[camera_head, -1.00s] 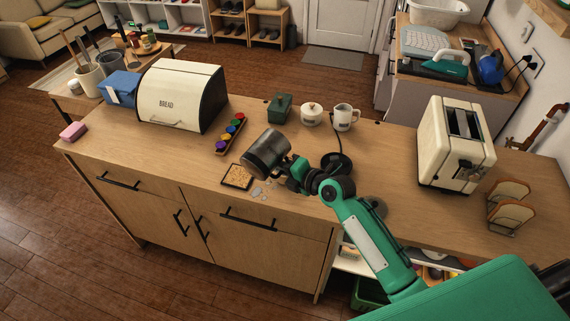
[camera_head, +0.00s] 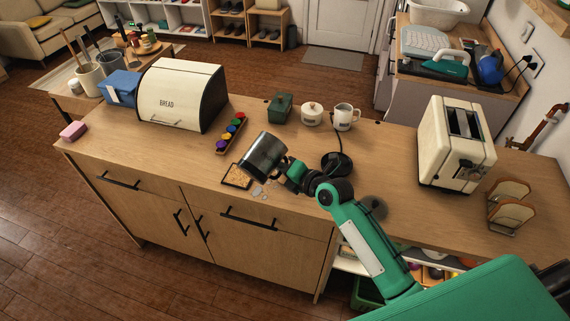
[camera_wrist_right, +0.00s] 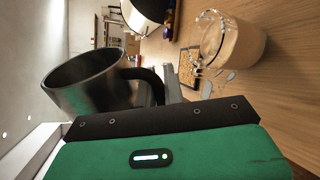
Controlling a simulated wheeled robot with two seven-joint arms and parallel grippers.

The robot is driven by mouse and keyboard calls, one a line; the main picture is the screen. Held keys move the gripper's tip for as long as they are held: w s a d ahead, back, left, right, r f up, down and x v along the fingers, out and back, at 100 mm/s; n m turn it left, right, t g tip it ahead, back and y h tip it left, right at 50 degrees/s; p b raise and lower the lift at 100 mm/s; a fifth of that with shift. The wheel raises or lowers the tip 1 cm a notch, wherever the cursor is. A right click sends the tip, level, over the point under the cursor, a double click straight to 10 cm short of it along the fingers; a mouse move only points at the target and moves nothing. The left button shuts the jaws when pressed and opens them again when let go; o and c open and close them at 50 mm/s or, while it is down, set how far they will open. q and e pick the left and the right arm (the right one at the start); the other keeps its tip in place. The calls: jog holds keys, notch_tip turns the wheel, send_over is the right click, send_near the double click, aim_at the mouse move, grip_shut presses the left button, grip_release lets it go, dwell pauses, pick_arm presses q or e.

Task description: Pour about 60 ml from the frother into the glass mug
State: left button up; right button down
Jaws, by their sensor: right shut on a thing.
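My right gripper (camera_head: 291,174) is shut on the handle of the dark metallic frother (camera_head: 262,154) and holds it above the front of the counter. The frother is tilted. Its open mouth and black handle show in the right wrist view (camera_wrist_right: 88,88); its contents cannot be made out. The glass mug (camera_wrist_right: 232,45) stands on the counter in the right wrist view, apart from the frother. Tan colour shows through its wall; I cannot tell if it is liquid. My left gripper is not in view.
Pale flat patches (camera_head: 258,192) lie on the wood beside a small dark-framed tray (camera_head: 236,181). A round black base (camera_head: 336,163) with a cord stands behind my wrist. A bread bin (camera_head: 180,97), paint-pot strip (camera_head: 231,133), white mug (camera_head: 344,118) and toaster (camera_head: 452,145) stand around.

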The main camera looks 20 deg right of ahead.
jog(key=shift+w+d+r+n, duration=0.15)
jog(key=shift+d+r+n, duration=0.05)
jog(key=shift+d+n, duration=0.1)
jog(key=shift+w+d+f+n+t+h+b, duration=0.15)
jog(key=shift+n+t+h+b, duration=0.1)
jog(key=shift+n+b, duration=0.3)
jog(key=shift+d+f+n+t+h+b, duration=0.15)
jog(key=shift+n+t+b, duration=0.1)
jog(key=shift+n+b, duration=0.25)
jog(key=shift+r, duration=0.15)
jog(key=shift+d+n, duration=0.1)
jog(key=shift+n, duration=0.15)
dwell(0.8)
jog(key=shift+s+a+f+n+t+h+b, duration=0.25)
jog(key=shift+n+t+b, duration=0.3)
jog(key=shift+n+b, duration=0.55)
jog(key=shift+s+a+f+n+t+h+b, duration=0.25)
jog(key=shift+a+n+t+b, duration=0.3)
jog(key=shift+n, duration=0.9)
jog(key=shift+s+a+f+n+t+h+b, duration=0.1)
jog(key=shift+s+a+n+t+h+b, duration=0.3)
jog(key=shift+n+b, duration=0.75)
